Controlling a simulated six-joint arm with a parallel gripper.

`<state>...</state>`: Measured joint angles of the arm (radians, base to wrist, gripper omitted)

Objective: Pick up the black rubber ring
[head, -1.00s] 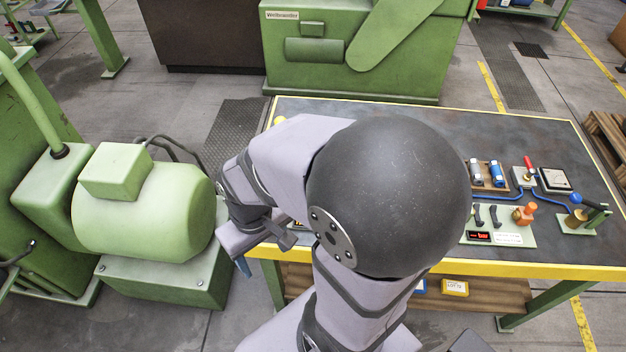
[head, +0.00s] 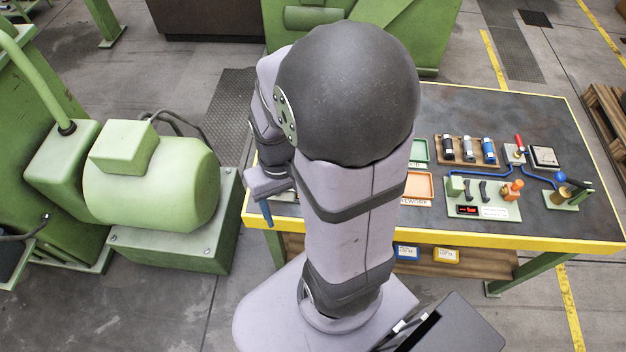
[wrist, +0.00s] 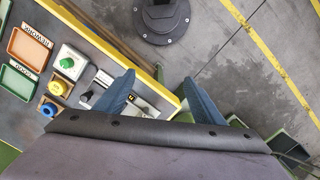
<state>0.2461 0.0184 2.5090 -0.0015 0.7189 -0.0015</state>
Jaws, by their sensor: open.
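I cannot make out the black rubber ring in either current view; my arm hides part of the workbench (head: 480,100) in the head view. My gripper shows in the wrist view (wrist: 158,95) with its two blue fingers spread wide apart and nothing between them. Its fingers point past the yellow bench edge, over the grey floor. In the head view one blue fingertip of my gripper (head: 265,213) shows near the bench's front left corner.
An orange tray (head: 418,186) and a green tray (head: 418,150) sit on the bench. A green knob box (wrist: 68,62) and a yellow ring (wrist: 57,87) show in the wrist view. A green motor (head: 150,185) stands left of the bench.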

